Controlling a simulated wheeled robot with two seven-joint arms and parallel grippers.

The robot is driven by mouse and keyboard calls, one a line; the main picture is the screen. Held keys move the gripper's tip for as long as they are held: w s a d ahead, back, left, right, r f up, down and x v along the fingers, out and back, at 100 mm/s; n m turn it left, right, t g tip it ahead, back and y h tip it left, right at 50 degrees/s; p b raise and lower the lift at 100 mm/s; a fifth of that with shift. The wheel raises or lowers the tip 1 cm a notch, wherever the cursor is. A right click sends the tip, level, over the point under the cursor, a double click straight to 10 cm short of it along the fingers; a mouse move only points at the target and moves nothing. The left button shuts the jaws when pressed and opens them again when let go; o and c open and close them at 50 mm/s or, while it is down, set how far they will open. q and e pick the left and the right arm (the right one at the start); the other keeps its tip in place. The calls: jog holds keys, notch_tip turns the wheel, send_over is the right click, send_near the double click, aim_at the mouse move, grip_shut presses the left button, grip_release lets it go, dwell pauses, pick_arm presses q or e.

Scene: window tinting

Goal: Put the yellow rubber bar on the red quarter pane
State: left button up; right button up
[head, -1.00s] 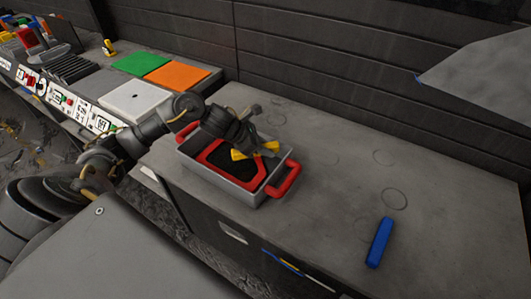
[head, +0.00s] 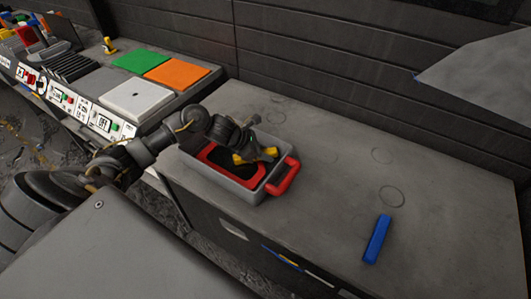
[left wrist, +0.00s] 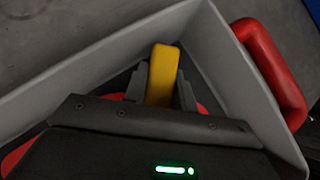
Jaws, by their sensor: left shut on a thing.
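My left gripper (head: 255,155) reaches into a grey tray with red handles (head: 250,192) on the bench. It is shut on the yellow rubber bar (head: 240,158), which also shows between the fingers in the left wrist view (left wrist: 162,72). The red quarter pane (head: 212,154), a red border around a dark middle, lies in the tray beneath the gripper. In the left wrist view its red edge (left wrist: 18,158) shows beside my gripper. I cannot tell whether the bar touches the pane. My right gripper is not in view.
A blue bar (head: 377,239) lies on the bench to the right of the tray. Green (head: 141,60), orange (head: 178,72) and white (head: 136,98) squares lie on the counter at the left. The bench right of the tray is mostly clear.

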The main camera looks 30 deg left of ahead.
pick_arm(q)
jog(key=o, duration=0.8)
jog(key=shift+s+a+r+p, duration=0.1)
jog(key=shift+r+p, duration=0.1)
jog(key=shift+p, duration=0.1)
jog(key=b+v, duration=0.2)
jog(key=v, duration=0.8)
jog(key=shift+s+a+r+b, duration=0.15)
jog(key=shift+s+b, duration=0.05)
jog(key=shift+b, duration=0.15)
jog(key=shift+s+a+r, duration=0.25)
jog(key=shift+s+r, duration=0.05)
jog(key=shift+r, duration=0.2)
